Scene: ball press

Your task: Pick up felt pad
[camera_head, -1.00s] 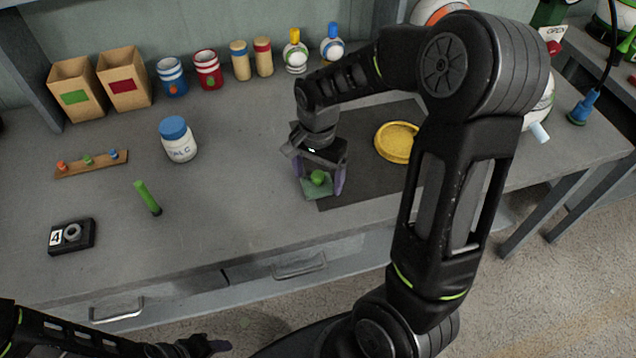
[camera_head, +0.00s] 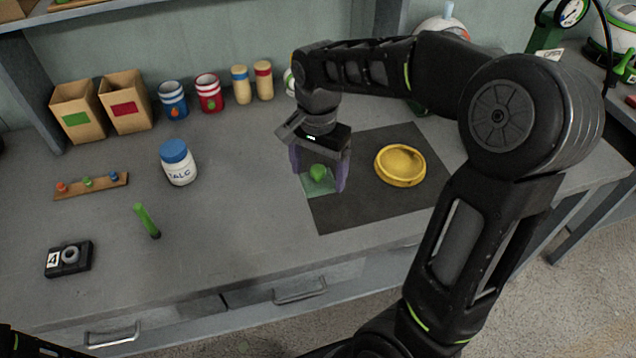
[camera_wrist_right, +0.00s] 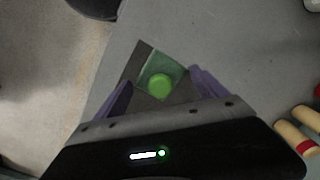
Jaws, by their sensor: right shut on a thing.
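The felt pad (camera_head: 320,187) is a green square with a bright green round knob on top. My right gripper (camera_head: 320,182) is shut on the felt pad, with a purple finger at each side of it, over the left part of the dark mat. The right wrist view shows the pad (camera_wrist_right: 172,68) and its knob between the two fingers (camera_wrist_right: 160,80). I cannot tell the exact height of the pad over the mat. My left gripper is out of view; only a bit of dark arm shows at the bottom left.
The dark mat (camera_head: 350,212) bears a yellow round dish (camera_head: 400,165) at its right. Boxes (camera_head: 78,110) and cans (camera_head: 209,93) line the back.

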